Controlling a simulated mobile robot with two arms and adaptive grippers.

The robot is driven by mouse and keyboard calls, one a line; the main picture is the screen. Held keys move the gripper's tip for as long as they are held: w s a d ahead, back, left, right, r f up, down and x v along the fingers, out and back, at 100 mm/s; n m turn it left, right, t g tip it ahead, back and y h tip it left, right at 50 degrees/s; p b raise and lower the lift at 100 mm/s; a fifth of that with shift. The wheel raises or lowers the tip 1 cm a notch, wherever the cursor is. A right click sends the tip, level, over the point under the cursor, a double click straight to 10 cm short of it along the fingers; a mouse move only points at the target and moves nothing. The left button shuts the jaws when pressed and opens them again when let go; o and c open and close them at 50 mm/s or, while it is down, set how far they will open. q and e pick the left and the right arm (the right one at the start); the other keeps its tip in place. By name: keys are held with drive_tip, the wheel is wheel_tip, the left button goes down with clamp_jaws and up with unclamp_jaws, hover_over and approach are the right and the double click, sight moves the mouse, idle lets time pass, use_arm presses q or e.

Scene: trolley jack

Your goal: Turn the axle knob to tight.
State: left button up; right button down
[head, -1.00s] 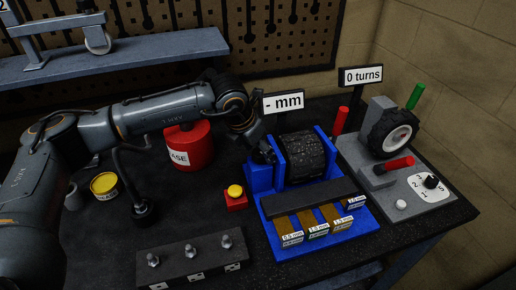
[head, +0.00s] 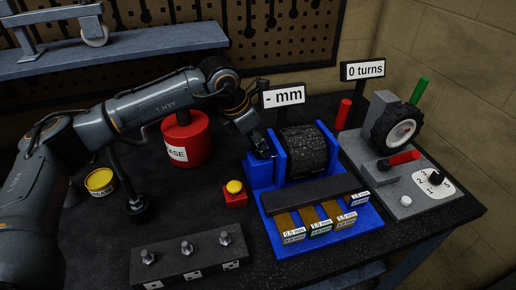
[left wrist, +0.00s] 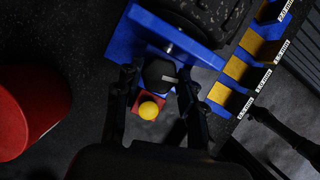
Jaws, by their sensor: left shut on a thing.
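The axle knob (left wrist: 160,74) is a dark, faceted knob with a pale mark on its face, on the side of the blue stand (head: 262,174). The stand holds a black roller or wheel (head: 303,150) between its uprights. My left gripper (head: 264,152) reaches the left side of the stand from above. In the left wrist view, its two fingers (left wrist: 157,82) lie on either side of the knob, shut on it. In the head view the gripper mostly hides the knob.
A red box with a yellow button (head: 235,192) sits just left of the stand. A red canister (head: 187,140) stands behind my left forearm. Labelled shims (head: 320,222) lie at the stand's front. A grey wheel unit (head: 400,170) is at the right. A "- mm" sign (head: 283,96) stands behind.

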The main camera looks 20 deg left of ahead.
use_arm(q)
drive_tip(key=shift+w+m+g+h+b, duration=0.1)
drive_tip(key=shift+m+g+h+b, duration=0.25)
drive_tip(key=shift+m+b, duration=0.6)
drive_tip(key=shift+m, duration=0.45)
drive_tip(key=shift+r, duration=0.1)
drive_tip(key=o, duration=1.2)
drive_tip(key=shift+c, duration=0.2)
drive_tip(key=shift+a, duration=0.1)
drive_tip(key=v, duration=1.2)
